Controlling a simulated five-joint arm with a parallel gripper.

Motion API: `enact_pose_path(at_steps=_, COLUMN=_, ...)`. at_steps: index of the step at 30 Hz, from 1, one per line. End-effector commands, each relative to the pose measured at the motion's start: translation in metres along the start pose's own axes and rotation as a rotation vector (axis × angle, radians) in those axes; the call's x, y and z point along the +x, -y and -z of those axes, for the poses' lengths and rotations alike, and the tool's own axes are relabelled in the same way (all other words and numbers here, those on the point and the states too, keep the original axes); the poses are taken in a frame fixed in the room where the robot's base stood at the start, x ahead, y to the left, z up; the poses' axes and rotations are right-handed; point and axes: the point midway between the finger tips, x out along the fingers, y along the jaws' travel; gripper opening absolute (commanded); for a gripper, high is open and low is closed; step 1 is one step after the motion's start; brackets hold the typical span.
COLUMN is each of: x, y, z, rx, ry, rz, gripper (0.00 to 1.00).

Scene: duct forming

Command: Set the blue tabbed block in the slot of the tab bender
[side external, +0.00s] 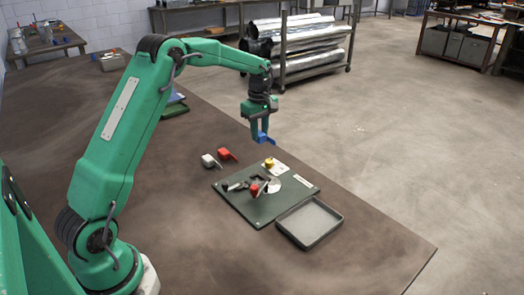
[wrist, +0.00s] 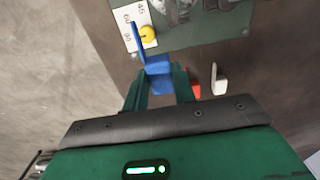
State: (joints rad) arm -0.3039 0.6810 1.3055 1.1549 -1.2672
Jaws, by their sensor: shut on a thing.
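The blue tabbed block (side external: 262,136) is held in my gripper (side external: 260,117), in the air above the table behind the bender's board. In the wrist view the blue block (wrist: 158,68) sits between the two fingers of my gripper (wrist: 160,85), its thin tab pointing away from the gripper. The tab bender (side external: 240,205) is a dark green board with a dark mechanism, a red knob (side external: 255,190), a yellow knob (side external: 269,163) and a pale round plate. I cannot make out the slot clearly.
A red tabbed block (side external: 226,154) and a white tabbed block (side external: 208,160) lie on the table left of the board. An empty grey tray (side external: 310,222) sits at the board's front right. The table's right edge is close to the board.

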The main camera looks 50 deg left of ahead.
Motion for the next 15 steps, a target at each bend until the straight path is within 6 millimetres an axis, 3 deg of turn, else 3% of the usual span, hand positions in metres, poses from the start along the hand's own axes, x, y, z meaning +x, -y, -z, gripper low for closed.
enact_pose_path(at_steps=8, x=-0.008, y=0.017, z=-0.054, rx=0.006, ry=0.0, rz=0.0, gripper=0.0)
enact_pose_path(at_steps=15, x=-0.013, y=0.048, z=-0.116, rx=0.007, ry=0.0, rz=-0.001, gripper=0.0)
